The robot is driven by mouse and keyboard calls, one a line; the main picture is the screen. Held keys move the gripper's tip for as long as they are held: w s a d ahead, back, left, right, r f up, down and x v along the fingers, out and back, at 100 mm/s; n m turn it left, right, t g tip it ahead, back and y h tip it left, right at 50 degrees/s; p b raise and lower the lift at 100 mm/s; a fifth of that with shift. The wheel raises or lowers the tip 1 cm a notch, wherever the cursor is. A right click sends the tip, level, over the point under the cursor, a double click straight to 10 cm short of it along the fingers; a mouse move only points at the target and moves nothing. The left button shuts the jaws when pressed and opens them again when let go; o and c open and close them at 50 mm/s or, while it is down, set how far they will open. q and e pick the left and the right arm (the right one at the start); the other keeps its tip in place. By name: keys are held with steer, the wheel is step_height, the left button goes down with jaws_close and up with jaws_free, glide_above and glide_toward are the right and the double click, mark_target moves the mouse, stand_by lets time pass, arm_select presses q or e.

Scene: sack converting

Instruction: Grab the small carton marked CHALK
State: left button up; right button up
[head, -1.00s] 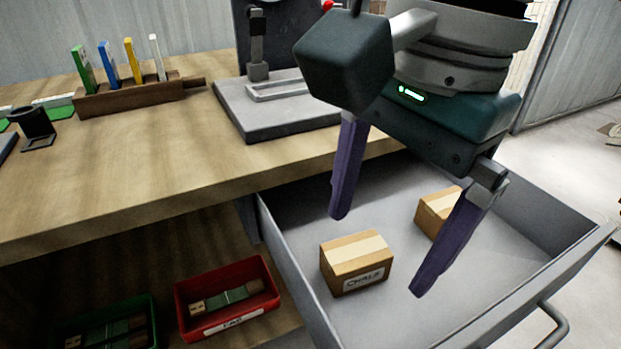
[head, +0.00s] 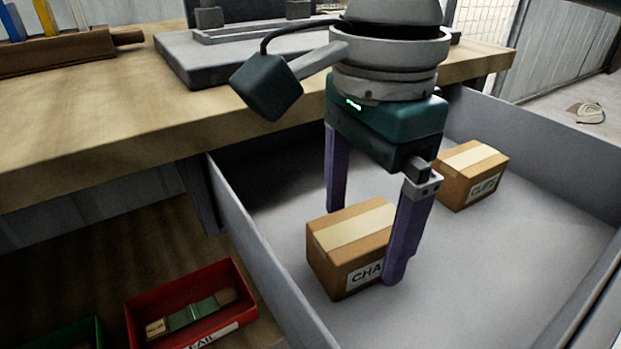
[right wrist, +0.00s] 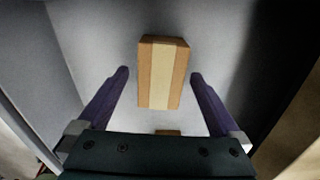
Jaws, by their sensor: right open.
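The small brown carton marked CHALK (head: 335,258) stands upright on the drawer floor. Its label is partly covered by a finger of my right gripper (head: 365,245). That gripper points down, open and empty, with one finger behind the carton and the other in front of its right end. In the right wrist view the carton (right wrist: 162,72) lies between the lines of the open fingers (right wrist: 160,75), with gaps on both sides. I cannot tell exactly how low the fingertips are. My left gripper is not in view.
A similar carton marked CLIPS (head: 468,180) stands farther back in the open grey drawer (head: 520,255). The workbench (head: 90,130) edge runs above the drawer's left. A red bin (head: 185,340) sits on the shelf at lower left. Drawer floor is clear at the right.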

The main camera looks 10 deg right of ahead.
steer(key=shift+f, duration=0.8)
steer(key=shift+r, duration=0.1)
steer(key=c, duration=1.4)
